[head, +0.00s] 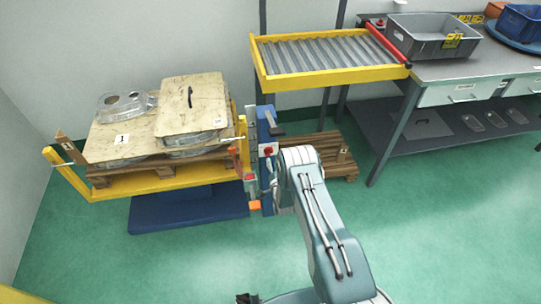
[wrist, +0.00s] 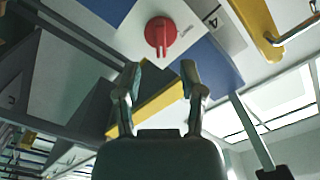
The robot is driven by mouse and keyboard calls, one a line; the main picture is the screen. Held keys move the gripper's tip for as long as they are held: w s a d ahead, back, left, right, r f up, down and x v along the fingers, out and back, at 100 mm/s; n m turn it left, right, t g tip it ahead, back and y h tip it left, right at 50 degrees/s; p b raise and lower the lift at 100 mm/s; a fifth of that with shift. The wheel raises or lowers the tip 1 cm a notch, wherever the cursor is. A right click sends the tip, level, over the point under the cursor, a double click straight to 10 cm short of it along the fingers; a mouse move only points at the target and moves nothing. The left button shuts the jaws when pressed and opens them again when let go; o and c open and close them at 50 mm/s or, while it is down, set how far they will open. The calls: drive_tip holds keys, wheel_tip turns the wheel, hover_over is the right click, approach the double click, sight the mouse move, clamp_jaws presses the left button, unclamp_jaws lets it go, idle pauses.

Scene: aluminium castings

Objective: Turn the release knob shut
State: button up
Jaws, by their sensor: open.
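The red round release knob (wrist: 160,33) shows at the top of the wrist view, on a pale panel between blue areas. Its raised grip bar runs roughly up and down in that view. My gripper (wrist: 160,72) is open and empty, its two fingers apart just below the knob in the picture and not touching it. In the head view a small red knob (head: 268,152) on a white plate sits on the blue post beside my arm. My gripper is mostly hidden there by my arm.
A roller conveyor (head: 325,52) is behind, and a workbench (head: 470,70) with a grey crate (head: 432,37) stands right. Green floor is clear in front.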

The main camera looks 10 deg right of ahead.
sight(270, 154)
drive_tip(key=shift+w, duration=2.5)
clamp_jaws()
